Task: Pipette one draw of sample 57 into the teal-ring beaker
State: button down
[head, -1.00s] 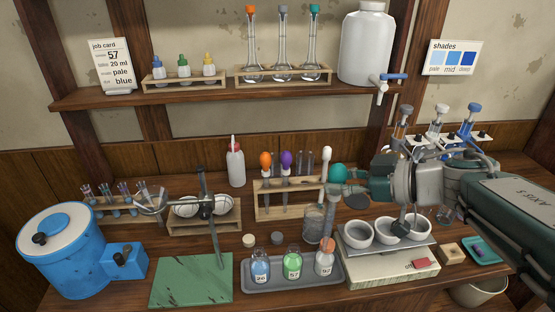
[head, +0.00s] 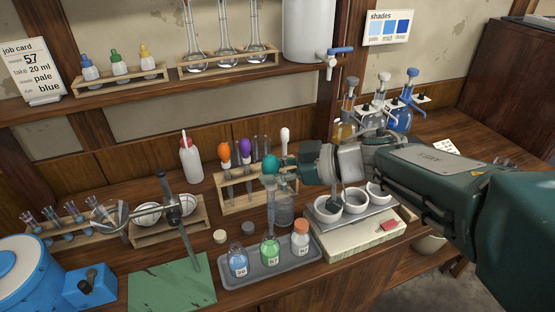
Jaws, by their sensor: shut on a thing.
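My gripper (head: 285,163) is shut on a pipette with a teal bulb (head: 271,165). The pipette hangs upright, its glass tube (head: 270,208) pointing down over the green sample 57 bottle (head: 269,252). Its tip is at or inside the bottle neck; I cannot tell how deep. The bottle stands in the middle of the grey tray (head: 230,283), between a blue bottle (head: 238,262) and a bottle with an orange top (head: 300,240).
A wooden rack (head: 228,205) holding orange and purple bulb pipettes stands behind. A metal stand (head: 180,215) rises from the green mat (head: 170,287) at left. Two loose lids (head: 220,236) lie behind the tray.

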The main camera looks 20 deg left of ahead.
aim_at(273, 194)
notch_tip(273, 194, down, 5)
jog(key=shift+f, duration=0.1)
jog(key=shift+a+f, duration=0.1)
jog(key=shift+f, duration=0.25)
jog(key=shift+a+f, duration=0.2)
jog(key=shift+f, duration=1.05)
jog(key=c, duration=1)
grip_release()
jog(key=shift+c, duration=0.2)
jog(key=shift+a, duration=0.35)
jog(key=shift+d, duration=0.2)
jog(key=shift+a, duration=0.1)
